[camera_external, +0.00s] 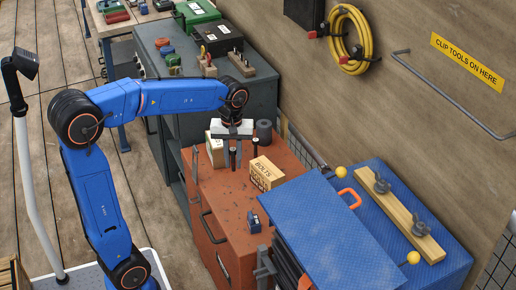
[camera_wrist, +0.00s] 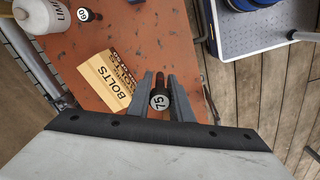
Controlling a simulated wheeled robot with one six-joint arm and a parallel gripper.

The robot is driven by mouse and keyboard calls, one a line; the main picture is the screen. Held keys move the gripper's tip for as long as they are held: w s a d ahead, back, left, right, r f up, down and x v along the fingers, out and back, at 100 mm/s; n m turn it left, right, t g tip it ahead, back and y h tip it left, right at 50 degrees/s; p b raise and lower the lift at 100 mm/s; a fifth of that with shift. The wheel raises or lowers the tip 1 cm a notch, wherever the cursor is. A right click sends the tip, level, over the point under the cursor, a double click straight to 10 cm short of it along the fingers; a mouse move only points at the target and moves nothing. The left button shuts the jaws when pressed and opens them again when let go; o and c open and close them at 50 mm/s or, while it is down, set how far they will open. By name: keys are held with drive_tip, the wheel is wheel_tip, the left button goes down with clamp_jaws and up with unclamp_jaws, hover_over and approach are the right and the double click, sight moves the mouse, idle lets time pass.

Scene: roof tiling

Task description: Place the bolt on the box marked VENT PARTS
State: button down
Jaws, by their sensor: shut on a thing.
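My gripper (camera_external: 232,160) is over the rust-red cabinet top (camera_external: 215,190). Its fingers are shut on a black bolt whose round end reads 75 (camera_wrist: 160,101). The bolt stands between the fingertips in the wrist view. I cannot tell whether its lower end touches the surface. A cream box (camera_external: 215,150) is just left of my gripper in the external view, partly hidden, with no readable marking. No VENT PARTS marking is readable in either view.
A wooden box marked BOLTS (camera_external: 266,173) sits right of my gripper; it also shows in the wrist view (camera_wrist: 106,82). A dark upright piece (camera_external: 255,147) stands close by. A blue panel (camera_external: 325,225) lies to the right. The cabinet's front top is mostly clear.

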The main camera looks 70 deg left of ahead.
drive_tip(key=w+a+r, duration=0.1)
drive_tip(key=a+r, duration=0.2)
drive_tip(key=a, duration=0.8)
drive_tip(key=w+a+r, duration=0.1)
drive_tip(key=a+r, duration=0.3)
drive_tip(key=a, duration=0.7)
drive_tip(key=shift+n, duration=0.4)
drive_tip(key=shift+f, duration=4.6)
drive_tip(key=shift+f, duration=0.1)
drive_tip(key=c, duration=1.6)
unclamp_jaws()
